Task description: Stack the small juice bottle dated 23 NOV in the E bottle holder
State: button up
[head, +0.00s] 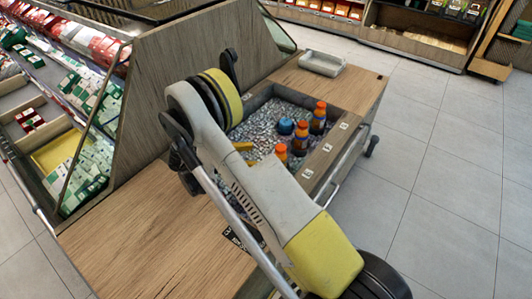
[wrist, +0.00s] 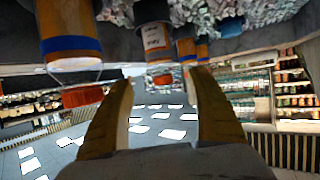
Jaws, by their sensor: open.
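In the head view several small juice bottles with orange caps, among them a rear one (head: 318,122) and a front one (head: 281,153), stand at the right of the ice bin. My gripper (wrist: 160,82) is open, its yellow fingers spread; in the head view only a yellow finger shows at the bin's left, the rest hidden by my arm. The wrist view is upside down. A bottle with a white label (wrist: 153,35) appears between and beyond the fingertips, apart from them; its date is too blurred to read. A larger-looking bottle (wrist: 70,28) is at left.
Small white label tags (head: 327,147) line the bin's right wooden edge; their letters are unreadable. A round blue item (head: 286,126) sits among the bottles. An empty grey tray (head: 322,62) stands at the counter's back. The wooden counter (head: 140,240) in front is mostly clear.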

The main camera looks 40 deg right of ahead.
jog(key=s+a+r+n+t+y, duration=0.25)
jog(key=r+n, duration=0.25)
jog(key=r, duration=0.4)
jog(key=s+a+r+n+t+y, duration=0.1)
jog(key=a+r+n+t+y, duration=0.1)
jog(key=r+n+y, duration=0.5)
jog(key=s+a+r+n+t+y, duration=0.2)
jog(key=s+a+r+n, duration=0.2)
jog(key=s, duration=0.4)
jog(key=s+a+r+n+t+y, duration=0.2)
jog(key=s+a+r+n+t, duration=0.1)
jog(key=s+a, duration=0.4)
jog(key=shift+s+r+n, duration=0.4)
jog(key=shift+r+n, duration=0.3)
